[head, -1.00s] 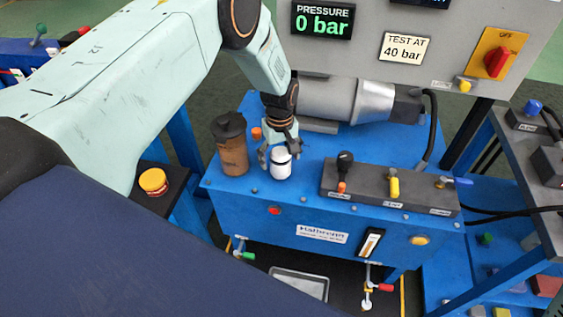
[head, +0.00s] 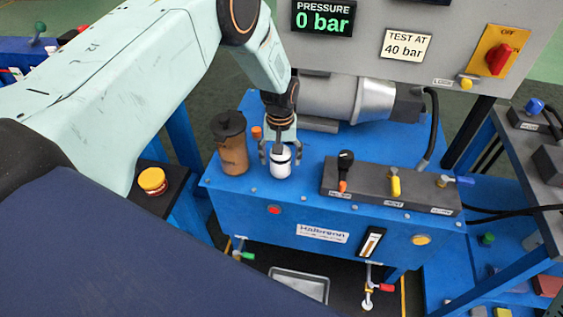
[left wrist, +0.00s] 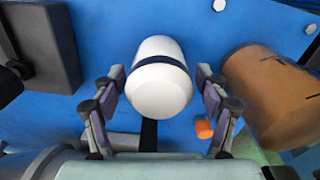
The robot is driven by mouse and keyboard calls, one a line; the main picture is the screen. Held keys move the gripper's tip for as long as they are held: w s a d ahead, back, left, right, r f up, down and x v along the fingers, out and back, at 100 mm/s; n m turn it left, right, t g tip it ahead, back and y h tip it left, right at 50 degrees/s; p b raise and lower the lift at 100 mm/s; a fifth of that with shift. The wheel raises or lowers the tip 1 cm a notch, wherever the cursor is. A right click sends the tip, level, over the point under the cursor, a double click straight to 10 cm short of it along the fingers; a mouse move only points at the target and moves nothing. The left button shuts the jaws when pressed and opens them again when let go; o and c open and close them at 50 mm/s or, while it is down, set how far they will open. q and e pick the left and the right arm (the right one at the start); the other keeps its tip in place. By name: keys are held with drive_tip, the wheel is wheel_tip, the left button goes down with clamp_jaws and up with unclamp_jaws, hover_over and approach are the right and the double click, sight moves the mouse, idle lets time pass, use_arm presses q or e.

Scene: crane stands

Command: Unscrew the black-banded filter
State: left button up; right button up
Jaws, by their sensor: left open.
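The black-banded filter (head: 280,166) is a white canister with a dark band, upright on the blue power unit's top (head: 315,150). In the left wrist view the filter (left wrist: 160,80) lies between the two fingers, with a visible gap on each side. My left gripper (head: 279,157) is open and comes down from above around the filter; its fingers stand on both sides of it. In the left wrist view the gripper (left wrist: 160,103) shows its padded fingers apart. My right gripper is not in view.
A brown canister with a dark cap (head: 232,145) stands close left of the filter, with an orange cap (head: 257,133) behind. A valve block with levers (head: 390,188) is to the right. A motor (head: 345,100) lies behind. The pressure display (head: 323,19) reads 0 bar.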

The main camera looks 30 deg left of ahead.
use_arm(q)
drive_tip(key=m+b, duration=0.1)
drive_tip(key=m, duration=0.5)
drive_tip(key=shift+m, duration=0.3)
drive_tip(key=m, duration=0.6)
drive_tip(key=shift+d+m+b, duration=0.1)
drive_tip(key=shift+m+b, duration=0.2)
drive_tip(key=shift+b, duration=0.05)
drive_tip(key=m, duration=0.6)
drive_tip(key=shift+m+b, duration=0.3)
drive_tip(key=shift+b, duration=0.05)
drive_tip(key=m, duration=0.6)
drive_tip(key=shift+s, duration=0.1)
drive_tip(key=shift+c, duration=0.3)
